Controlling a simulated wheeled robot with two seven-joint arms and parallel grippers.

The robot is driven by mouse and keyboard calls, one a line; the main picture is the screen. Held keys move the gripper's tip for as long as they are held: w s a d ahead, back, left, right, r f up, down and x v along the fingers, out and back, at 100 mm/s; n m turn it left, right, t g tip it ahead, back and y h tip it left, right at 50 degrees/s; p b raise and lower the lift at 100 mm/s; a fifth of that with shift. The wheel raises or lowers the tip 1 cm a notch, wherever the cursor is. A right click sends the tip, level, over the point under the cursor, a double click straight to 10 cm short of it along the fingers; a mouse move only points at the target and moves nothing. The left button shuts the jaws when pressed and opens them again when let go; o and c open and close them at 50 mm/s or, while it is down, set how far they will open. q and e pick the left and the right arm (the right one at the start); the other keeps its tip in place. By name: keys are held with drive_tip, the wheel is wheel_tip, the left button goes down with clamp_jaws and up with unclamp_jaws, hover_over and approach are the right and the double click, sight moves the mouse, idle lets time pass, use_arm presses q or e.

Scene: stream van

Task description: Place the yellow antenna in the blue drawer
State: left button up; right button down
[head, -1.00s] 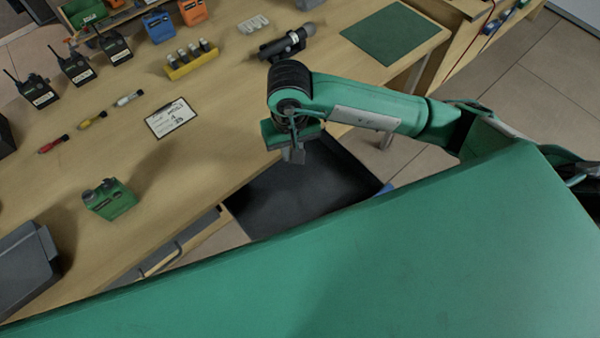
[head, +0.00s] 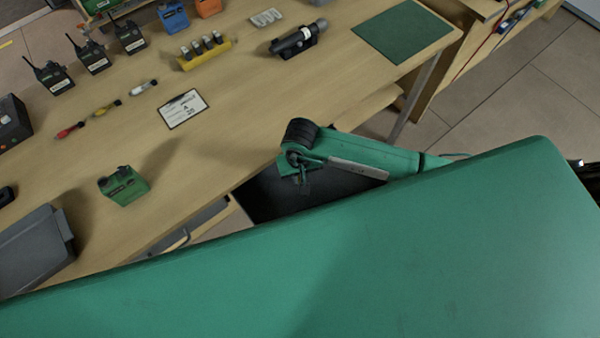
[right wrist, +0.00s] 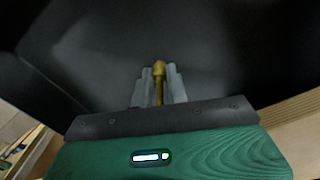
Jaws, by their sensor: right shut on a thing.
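My right gripper (head: 303,184) hangs over an open drawer with a dark interior (head: 262,198) at the table's near edge. In the right wrist view the gripper (right wrist: 160,88) is shut on a slim yellow antenna (right wrist: 159,72), with the dark drawer interior (right wrist: 90,45) around and beyond it. The antenna cannot be made out in the head view. The drawer's front is hidden behind my green body, so its blue colour does not show now. My left gripper is not in view.
A green mat (head: 402,29) lies at the far right. A grey drawer (head: 190,228) sits left of the open one.

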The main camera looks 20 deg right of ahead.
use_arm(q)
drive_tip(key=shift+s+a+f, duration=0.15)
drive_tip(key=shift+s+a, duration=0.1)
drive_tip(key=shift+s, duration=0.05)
use_arm(e)
drive_tip(key=shift+f, duration=0.1)
drive_tip(key=c, duration=1.4)
unclamp_jaws()
drive_tip(key=shift+w+r, duration=0.1)
drive_tip(key=shift+r, duration=0.2)
wheel_tip(320, 180, up, 10)
drive_tip(key=shift+r+b, duration=0.15)
drive_tip(key=shift+b, duration=1.1)
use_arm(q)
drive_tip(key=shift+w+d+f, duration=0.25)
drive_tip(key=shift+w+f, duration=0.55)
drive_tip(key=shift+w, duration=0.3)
use_arm(e)
drive_tip(key=shift+r, duration=0.7)
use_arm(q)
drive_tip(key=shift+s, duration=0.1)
